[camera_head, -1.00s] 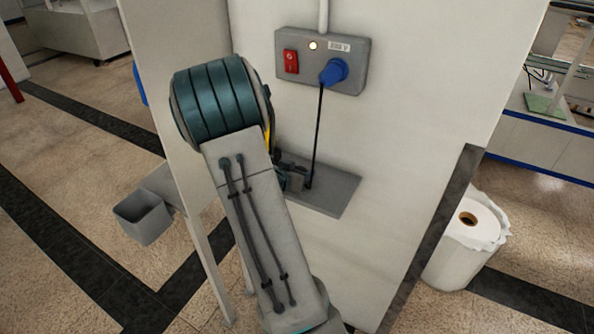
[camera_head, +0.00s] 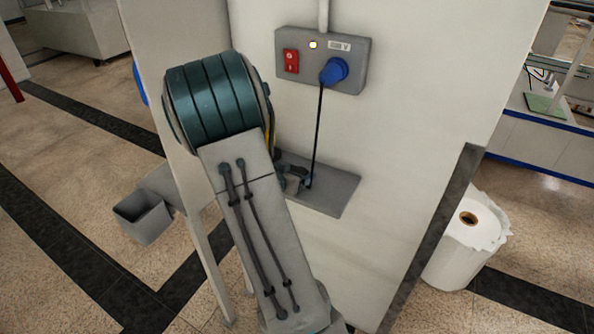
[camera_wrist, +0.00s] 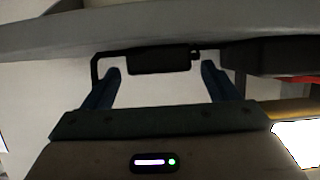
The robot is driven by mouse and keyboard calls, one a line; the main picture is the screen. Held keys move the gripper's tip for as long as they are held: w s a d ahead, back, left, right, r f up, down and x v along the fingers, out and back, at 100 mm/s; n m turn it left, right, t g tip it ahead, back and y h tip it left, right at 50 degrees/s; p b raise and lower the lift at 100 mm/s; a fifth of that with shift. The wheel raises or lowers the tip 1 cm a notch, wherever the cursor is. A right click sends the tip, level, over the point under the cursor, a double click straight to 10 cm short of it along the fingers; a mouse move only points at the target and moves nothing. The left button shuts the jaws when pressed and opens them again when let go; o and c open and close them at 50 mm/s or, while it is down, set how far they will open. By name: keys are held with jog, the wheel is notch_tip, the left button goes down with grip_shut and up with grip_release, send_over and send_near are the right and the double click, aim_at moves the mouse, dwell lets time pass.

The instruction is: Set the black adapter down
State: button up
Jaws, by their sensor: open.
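The black adapter (camera_wrist: 158,60) is a small dark block in the wrist view, against the grey shelf (camera_wrist: 250,22) that fills the top of that picture. A thin black lead bends from its left side. My gripper (camera_wrist: 160,72) is open, with one blue finger on each side of the adapter and a visible gap to both. In the head view my gripper (camera_head: 294,180) is low over the grey shelf (camera_head: 335,194), partly hidden by my arm. The adapter is too small there to make out clearly, at the foot of the black cable (camera_head: 318,130).
The cable runs up to a blue plug (camera_head: 334,70) in a grey socket box (camera_head: 350,47) with a red switch (camera_head: 291,61). A pale panel (camera_head: 420,130) stands behind the shelf. A grey bin (camera_head: 143,220) is at left and a white roll (camera_head: 465,245) at right.

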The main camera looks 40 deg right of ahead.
jog(key=a+r+n+t+y, duration=0.2)
jog(key=a+r+n+y, duration=0.3)
jog(key=a, duration=0.8)
jog(key=a+r+n+t+y, duration=0.3)
jog(key=a+r+y, duration=0.3)
jog(key=a, duration=0.7)
jog(key=s+a+r+n+g+y, duration=0.1)
jog(key=s+n+g, duration=0.4)
jog(key=s, duration=1.3)
jog(key=shift+s+a+r+n+g, duration=0.2)
jog(key=shift+s+a+n+g, duration=0.15)
jog(key=shift+a+g, duration=0.3)
